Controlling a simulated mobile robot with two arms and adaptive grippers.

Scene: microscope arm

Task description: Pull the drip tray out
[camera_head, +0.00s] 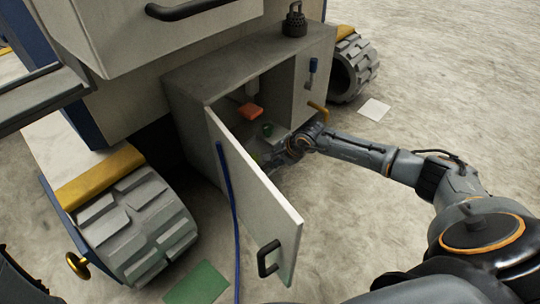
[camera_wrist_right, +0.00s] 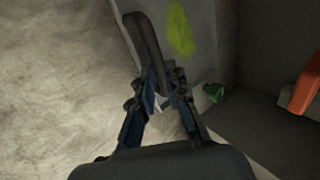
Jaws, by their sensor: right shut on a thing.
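The drip tray (camera_wrist_right: 205,25) shows in the right wrist view as a pale grey surface with a yellow-green smear. A dark bar handle (camera_wrist_right: 139,30) stands along its edge. My right gripper (camera_wrist_right: 161,80) is shut on this handle. In the head view my right gripper (camera_head: 286,156) is low at the opening of the grey cabinet (camera_head: 188,110), just behind the open door. There the door and the gripper hide most of the tray. My left gripper is not in view.
The cabinet door (camera_head: 270,205) hangs open toward me, with a black handle (camera_head: 268,258) and a blue hose (camera_head: 228,190) beside it. An orange-red part (camera_head: 250,111) and a small green part (camera_head: 267,129) are inside. Wheels flank the cabinet; pale floor lies right.

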